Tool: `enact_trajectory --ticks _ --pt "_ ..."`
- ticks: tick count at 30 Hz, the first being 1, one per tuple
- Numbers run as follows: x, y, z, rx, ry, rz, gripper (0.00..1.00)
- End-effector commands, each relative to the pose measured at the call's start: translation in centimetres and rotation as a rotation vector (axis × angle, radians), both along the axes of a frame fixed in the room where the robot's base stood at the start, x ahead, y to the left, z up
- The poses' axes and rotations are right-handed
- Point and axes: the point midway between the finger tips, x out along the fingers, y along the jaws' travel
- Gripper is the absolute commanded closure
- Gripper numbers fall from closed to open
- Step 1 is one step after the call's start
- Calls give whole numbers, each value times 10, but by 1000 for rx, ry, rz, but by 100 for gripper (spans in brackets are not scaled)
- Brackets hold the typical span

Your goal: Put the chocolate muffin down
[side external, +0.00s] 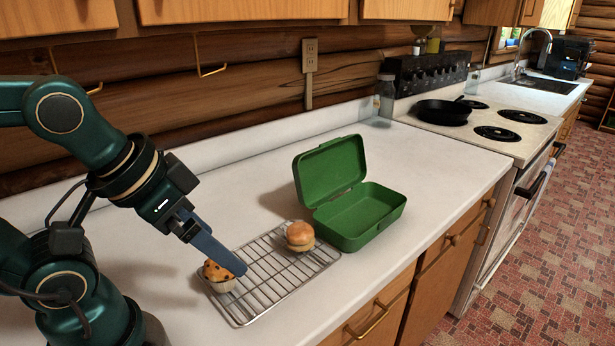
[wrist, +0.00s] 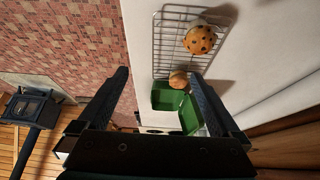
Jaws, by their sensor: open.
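The chocolate muffin (side external: 218,275), golden with dark chips and a pale wrapper, sits at the left end of the wire cooling rack (side external: 285,283) in the side view. In the wrist view the muffin (wrist: 201,40) shows at the top right, on the rack (wrist: 160,44), not between the fingers. My gripper (side external: 240,268) is open and empty. In the side view its fingers overlap the muffin's upper right edge; I cannot tell whether they touch it. In the wrist view my gripper (wrist: 160,80) has its two fingers wide apart.
A small burger or bun (side external: 300,236) sits at the rack's far end. An open green lunchbox (side external: 378,233), lid tilted back, stands just beyond the rack and looks empty. A stove with a black pan (side external: 443,112) is farther right. White counter (side external: 225,165) is clear behind the rack.

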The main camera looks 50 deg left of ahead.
Motion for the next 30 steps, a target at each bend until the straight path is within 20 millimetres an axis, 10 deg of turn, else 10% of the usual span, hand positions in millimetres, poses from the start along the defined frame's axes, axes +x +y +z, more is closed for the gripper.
enact_trajectory --ticks 14,30 --pt "-2 10 -2 93 15 -74 0" --pt "-59 160 -68 530 821 -346 0"
